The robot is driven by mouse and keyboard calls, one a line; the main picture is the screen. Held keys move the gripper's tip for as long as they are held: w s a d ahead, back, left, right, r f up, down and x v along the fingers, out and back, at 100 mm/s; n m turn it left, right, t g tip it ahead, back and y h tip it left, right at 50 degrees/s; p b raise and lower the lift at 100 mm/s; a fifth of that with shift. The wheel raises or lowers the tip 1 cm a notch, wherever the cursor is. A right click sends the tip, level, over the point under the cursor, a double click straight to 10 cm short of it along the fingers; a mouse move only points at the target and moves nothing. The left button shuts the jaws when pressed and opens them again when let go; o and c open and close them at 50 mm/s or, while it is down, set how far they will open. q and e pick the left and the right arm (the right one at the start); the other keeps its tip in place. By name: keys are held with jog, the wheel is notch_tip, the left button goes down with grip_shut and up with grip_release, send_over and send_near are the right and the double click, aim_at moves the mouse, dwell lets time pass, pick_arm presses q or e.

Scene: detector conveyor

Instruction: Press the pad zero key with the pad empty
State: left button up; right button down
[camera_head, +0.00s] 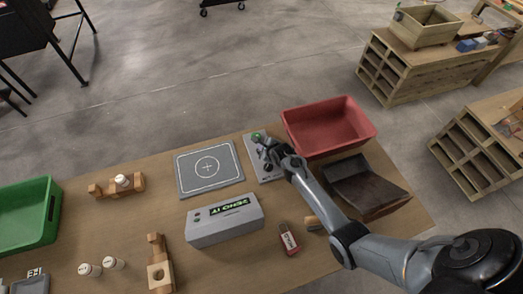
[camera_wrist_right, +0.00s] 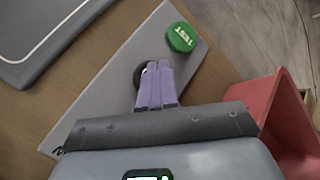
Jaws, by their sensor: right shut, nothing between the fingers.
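The flat grey pad (camera_head: 208,168) with a white circle and cross lies on the table, with nothing on it. Its corner shows in the right wrist view (camera_wrist_right: 40,62). Beside it is a light grey key panel (camera_head: 249,151), also in the right wrist view (camera_wrist_right: 95,112). The panel has a green TEST button (camera_wrist_right: 181,38) and a dark round key (camera_wrist_right: 138,76), partly hidden by my fingers. My right gripper (camera_wrist_right: 157,66) is shut and empty, its purple fingertips over or at the dark key; I cannot tell whether they touch. My left gripper is not in view.
A grey box (camera_head: 225,228) with a lit green display, seemingly reading "ZERO IT", stands in front of the pad. A red bin (camera_head: 330,142) and a dark tray (camera_head: 370,198) lie right of the panel. A green bin (camera_head: 48,212), wooden holders and small white-topped pieces are at left.

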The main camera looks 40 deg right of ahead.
jog(key=shift+f, duration=0.45)
dwell(0.7)
jog(key=shift+r, duration=0.1)
jog(key=shift+r+p, duration=0.6)
jog(key=shift+r, duration=0.2)
notch_tip(320, 180, up, 5)
jog(key=p, duration=0.5)
jog(key=shift+p, duration=0.3)
